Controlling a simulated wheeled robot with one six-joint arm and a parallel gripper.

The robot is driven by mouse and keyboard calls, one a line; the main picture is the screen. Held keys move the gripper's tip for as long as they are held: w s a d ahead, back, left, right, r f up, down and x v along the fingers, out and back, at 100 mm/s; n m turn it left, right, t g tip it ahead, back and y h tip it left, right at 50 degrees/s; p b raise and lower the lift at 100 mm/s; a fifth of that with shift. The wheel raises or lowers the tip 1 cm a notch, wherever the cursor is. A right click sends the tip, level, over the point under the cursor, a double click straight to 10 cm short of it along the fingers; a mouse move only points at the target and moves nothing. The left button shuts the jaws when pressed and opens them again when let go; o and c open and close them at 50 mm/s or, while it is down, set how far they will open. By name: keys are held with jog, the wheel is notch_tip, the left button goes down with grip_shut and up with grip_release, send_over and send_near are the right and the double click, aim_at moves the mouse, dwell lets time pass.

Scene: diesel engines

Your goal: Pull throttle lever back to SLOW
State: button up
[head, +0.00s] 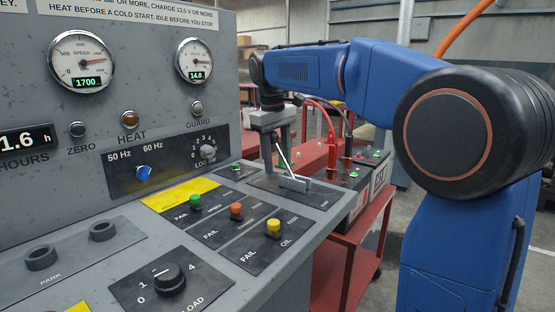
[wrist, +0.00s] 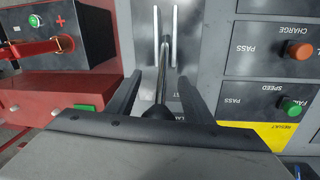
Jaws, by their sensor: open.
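The throttle lever (head: 285,160) is a thin pale rod rising at a tilt from a slotted plate (head: 262,184) at the right end of the grey console. In the wrist view the lever (wrist: 164,65) runs between two light guide rails and ends in a dark knob (wrist: 158,111) near my gripper's palm. My gripper (head: 277,150) points down over the lever. Its jaws are open, with one finger on each side of the rod, as the wrist view (wrist: 160,85) shows. I cannot tell whether either finger touches it. No SLOW mark is legible.
The speed gauge (head: 81,62) reads 1700. Green (head: 195,202), orange (head: 236,211) and yellow (head: 273,227) knobs stand on the console in front of the lever.

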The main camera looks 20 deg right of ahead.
grip_shut()
jog(key=shift+s, duration=0.1)
jog(key=s+r+t+y, duration=0.1)
jog(key=d+r+t+y, duration=0.1)
jog(key=t, duration=0.1)
jog(key=shift+s+d, duration=0.25)
jog(key=shift+s, duration=0.15)
jog(key=t+y, duration=0.1)
jog(key=s+d+t+y, duration=0.1)
jog(key=s+r+t, duration=0.1)
jog(key=t, duration=0.1)
jog(key=shift+s+d+m+y, duration=0.15)
jog(key=shift+d+m+y, duration=0.15)
jog(key=shift+d+y, duration=0.1)
jog(key=shift+s+d+t, duration=0.1)
jog(key=shift+s+t, duration=0.15)
jog(key=shift+t, duration=0.15)
jog(key=shift+s+d+f, duration=0.15)
jog(key=shift+s+d, duration=0.5)
jog(key=shift+s, duration=0.3)
